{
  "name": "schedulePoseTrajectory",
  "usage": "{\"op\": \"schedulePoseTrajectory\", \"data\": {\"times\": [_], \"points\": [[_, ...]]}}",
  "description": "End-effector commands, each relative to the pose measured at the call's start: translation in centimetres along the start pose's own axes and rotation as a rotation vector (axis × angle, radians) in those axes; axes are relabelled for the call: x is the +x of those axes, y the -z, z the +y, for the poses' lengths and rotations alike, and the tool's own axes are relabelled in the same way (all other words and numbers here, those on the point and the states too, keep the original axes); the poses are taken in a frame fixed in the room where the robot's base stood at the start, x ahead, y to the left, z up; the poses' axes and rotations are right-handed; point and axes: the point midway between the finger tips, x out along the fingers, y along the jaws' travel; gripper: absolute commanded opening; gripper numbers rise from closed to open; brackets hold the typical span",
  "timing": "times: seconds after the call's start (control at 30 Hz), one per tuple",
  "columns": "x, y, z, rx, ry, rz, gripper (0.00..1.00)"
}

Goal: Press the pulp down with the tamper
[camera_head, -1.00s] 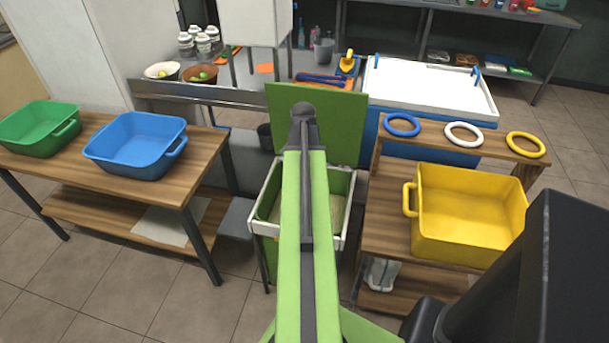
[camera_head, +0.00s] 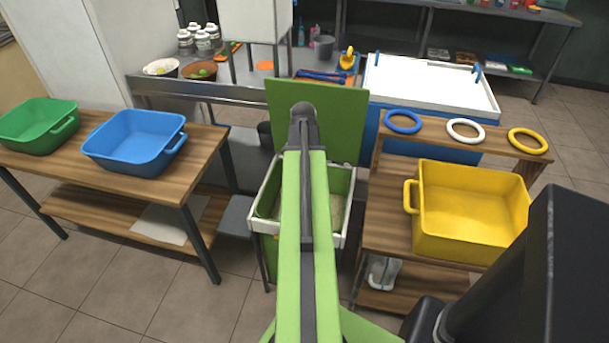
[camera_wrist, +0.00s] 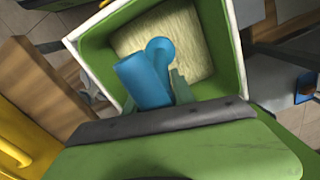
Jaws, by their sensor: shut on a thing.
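In the wrist view my gripper (camera_wrist: 180,88) is shut on a blue tamper (camera_wrist: 145,80), which points into the green-lined press box (camera_wrist: 100,58). Pale yellowish pulp (camera_wrist: 192,40) covers the floor of the box. The tamper overlaps the pulp in this view; I cannot tell whether its far end touches it. In the head view the white-rimmed press box (camera_head: 345,222) stands below my green arm, with a green panel (camera_head: 340,110) upright behind it. My arm hides the gripper and tamper there.
A wooden table at left holds a green tub (camera_head: 38,125) and a blue tub (camera_head: 135,143). A yellow tub (camera_head: 470,212) stands on a wooden bench at right, below blue, white and yellow rings (camera_head: 465,130). A steel counter (camera_head: 200,88) runs behind.

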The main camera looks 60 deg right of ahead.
Motion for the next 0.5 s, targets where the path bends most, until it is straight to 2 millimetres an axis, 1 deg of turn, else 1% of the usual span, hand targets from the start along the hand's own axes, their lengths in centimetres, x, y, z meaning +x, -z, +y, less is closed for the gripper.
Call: {"op": "schedulePoseTrajectory", "data": {"times": [0.03, 0.5], "points": [[0.3, 0.0, 0.0, 0.000, 0.000, 0.000, 0.00], [1.5, 0.0, 0.0, 0.000, 0.000, 0.000, 0.00]]}}
